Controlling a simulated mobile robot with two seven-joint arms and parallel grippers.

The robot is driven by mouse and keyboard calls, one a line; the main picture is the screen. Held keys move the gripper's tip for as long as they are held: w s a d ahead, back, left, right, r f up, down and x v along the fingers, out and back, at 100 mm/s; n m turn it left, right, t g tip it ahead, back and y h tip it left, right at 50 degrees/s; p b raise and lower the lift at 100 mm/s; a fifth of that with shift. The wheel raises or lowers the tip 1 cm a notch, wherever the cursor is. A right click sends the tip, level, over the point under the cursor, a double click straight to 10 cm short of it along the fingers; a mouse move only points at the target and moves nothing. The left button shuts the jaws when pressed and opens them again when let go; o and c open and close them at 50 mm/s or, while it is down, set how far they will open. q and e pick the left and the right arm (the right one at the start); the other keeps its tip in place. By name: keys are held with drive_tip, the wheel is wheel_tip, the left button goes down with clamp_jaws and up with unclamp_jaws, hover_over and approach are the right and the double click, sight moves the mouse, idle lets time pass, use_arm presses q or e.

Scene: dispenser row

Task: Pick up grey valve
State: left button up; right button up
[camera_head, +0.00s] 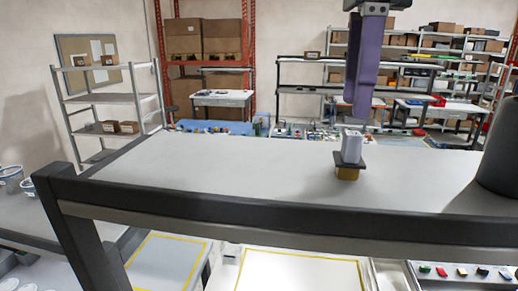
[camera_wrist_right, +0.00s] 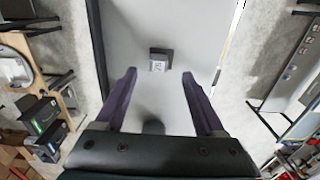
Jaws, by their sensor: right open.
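The grey valve (camera_head: 352,146) stands upright on a dark square plate with a yellow base below it, on the light grey top (camera_head: 230,170) of a dark-framed bench. In the right wrist view the valve (camera_wrist_right: 159,65) shows from above, small, with the dark plate beside it. My right gripper (camera_head: 362,112) has purple fingers and hangs above the valve in the head view, apart from it. In the right wrist view its two fingers (camera_wrist_right: 158,74) are wide apart with nothing between them, and the valve lies beyond their tips. My left gripper is not in view.
The bench top left of the valve is clear. A dark rounded shape (camera_head: 499,150) stands at the right edge. A dark rail (camera_head: 260,214) runs along the bench's front. A lower surface with yellow-outlined areas lies below. Shelves (camera_head: 108,98) stand well behind.

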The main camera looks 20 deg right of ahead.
sight(354, 134)
drive_tip(key=shift+f, duration=0.8)
drive_tip(key=f+b, duration=0.4)
drive_tip(key=f, duration=0.1)
drive_tip(key=shift+s, duration=0.2)
drive_tip(key=shift+r, duration=0.15)
clamp_jaws()
